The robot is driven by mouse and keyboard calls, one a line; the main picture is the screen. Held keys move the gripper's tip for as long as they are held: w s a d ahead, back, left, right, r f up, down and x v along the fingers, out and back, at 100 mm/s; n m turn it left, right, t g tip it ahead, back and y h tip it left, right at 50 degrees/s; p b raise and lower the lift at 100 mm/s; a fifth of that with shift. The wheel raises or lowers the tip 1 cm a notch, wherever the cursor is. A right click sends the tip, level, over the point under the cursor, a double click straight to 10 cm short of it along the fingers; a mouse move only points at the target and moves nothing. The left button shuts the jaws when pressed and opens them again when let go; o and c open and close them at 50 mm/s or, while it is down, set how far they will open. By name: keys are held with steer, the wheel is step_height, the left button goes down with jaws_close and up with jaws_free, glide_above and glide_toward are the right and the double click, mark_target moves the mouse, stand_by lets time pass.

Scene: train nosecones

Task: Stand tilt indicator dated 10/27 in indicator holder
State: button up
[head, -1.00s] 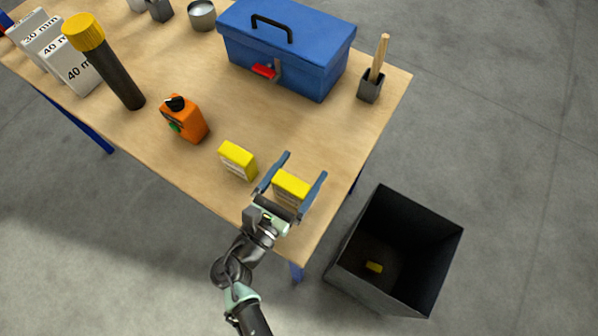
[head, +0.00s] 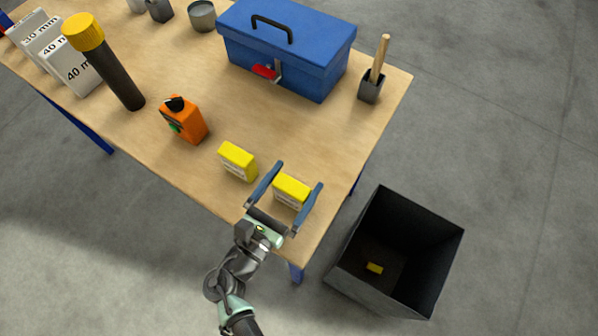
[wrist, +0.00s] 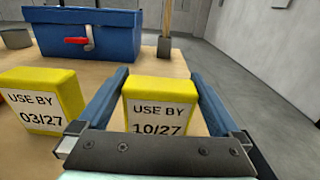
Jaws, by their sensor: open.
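The indicator dated 10/27 (wrist: 160,115) is a yellow block with a white "USE BY 10/27" label facing the wrist camera. It stands upright on the table near the front right corner, and it also shows in the head view (head: 291,188). My gripper (head: 300,176) is open, with one blue finger on each side of this block; I cannot tell whether either touches it. A similar yellow block (head: 237,162) stands to the left, labelled 03/27 in the wrist view (wrist: 42,100). I cannot make out which object is the indicator holder.
A blue toolbox (head: 285,55) stands behind the blocks. A black bin (head: 352,275) on the floor, right, holds a small yellow item.

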steer(key=b+v, duration=0.1)
steer(key=v, duration=0.9)
steer(key=shift+d, duration=0.1)
